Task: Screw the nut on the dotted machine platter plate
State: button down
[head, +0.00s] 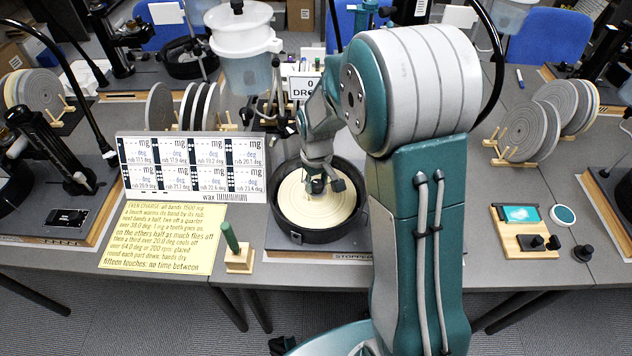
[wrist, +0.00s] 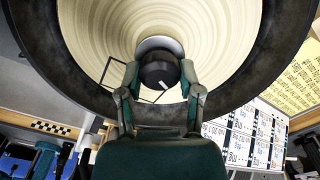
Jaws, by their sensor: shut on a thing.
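The machine platter (head: 296,204) is a cream disc with fine rings, set inside a black round bowl (head: 312,236) on the middle bench. In the wrist view the platter (wrist: 120,30) fills the upper middle, with the dark bowl rim around it. The nut (wrist: 158,72) is a dark round knob at the platter's centre, above a paler round collar. My gripper (wrist: 160,84) is shut on the nut, one finger on each side. In the head view my gripper (head: 318,186) is over the platter's centre and largely hides the nut. No dots on the platter can be made out.
A green stick in a wooden block (head: 239,262) stands at the front left. A wooden tray (head: 522,243) sits at right. Disc racks and a white bucket (head: 243,36) stand behind.

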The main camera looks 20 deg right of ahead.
jog(key=m, duration=0.4)
jog(key=shift+d+m, duration=0.1)
jog(key=shift+m, duration=0.2)
jog(key=shift+c, duration=1.3)
grip_release()
jog(key=shift+o, duration=1.3)
jog(key=shift+r, duration=0.1)
